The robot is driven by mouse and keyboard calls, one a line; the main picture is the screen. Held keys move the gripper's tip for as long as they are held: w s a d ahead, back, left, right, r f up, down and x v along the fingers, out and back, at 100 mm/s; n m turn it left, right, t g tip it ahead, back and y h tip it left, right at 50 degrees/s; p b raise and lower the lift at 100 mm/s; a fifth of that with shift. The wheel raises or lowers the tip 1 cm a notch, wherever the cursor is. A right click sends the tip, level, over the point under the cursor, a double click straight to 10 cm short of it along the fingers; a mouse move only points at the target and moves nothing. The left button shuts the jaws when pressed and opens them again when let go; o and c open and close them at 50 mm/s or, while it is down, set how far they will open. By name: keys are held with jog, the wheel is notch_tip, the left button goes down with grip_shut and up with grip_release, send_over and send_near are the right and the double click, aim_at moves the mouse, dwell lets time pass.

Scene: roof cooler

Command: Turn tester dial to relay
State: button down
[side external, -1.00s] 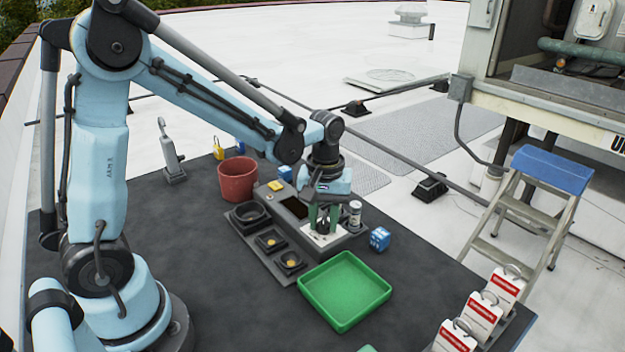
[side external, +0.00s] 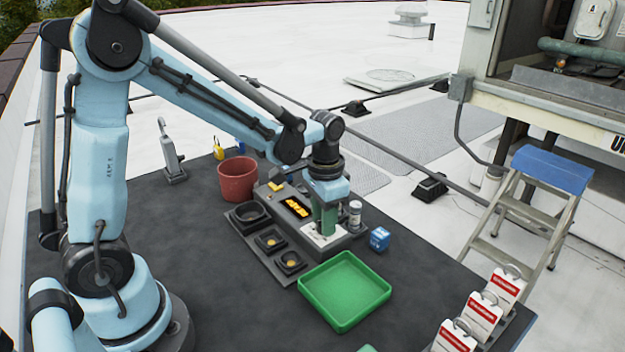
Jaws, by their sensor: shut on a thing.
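The tester (side external: 342,243) is a dark grey box in the middle of the black mat, with a white dial plate (side external: 312,239) at its right end. Its display (side external: 297,208) shows lit orange characters too small to read. My gripper (side external: 323,229) points straight down over the dial plate, its green fingers shut on the dial. The dial itself is hidden behind the fingers, so its pointer and setting cannot be seen.
A green tray (side external: 302,291) lies in front of the tester. Dark sockets (side external: 250,212) line its near side. A red pot (side external: 237,179) stands behind left, a silver canister (side external: 355,213) and blue cube (side external: 380,238) right. White tags (side external: 482,318) stand front right.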

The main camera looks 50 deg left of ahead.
jog(key=m, duration=0.4)
jog(key=shift+m, duration=0.3)
jog(key=m, duration=0.4)
jog(key=shift+m, duration=0.4)
jog(key=c, duration=0.8)
grip_release()
jog(key=shift+r, duration=0.1)
notch_tip(320, 180, up, 12)
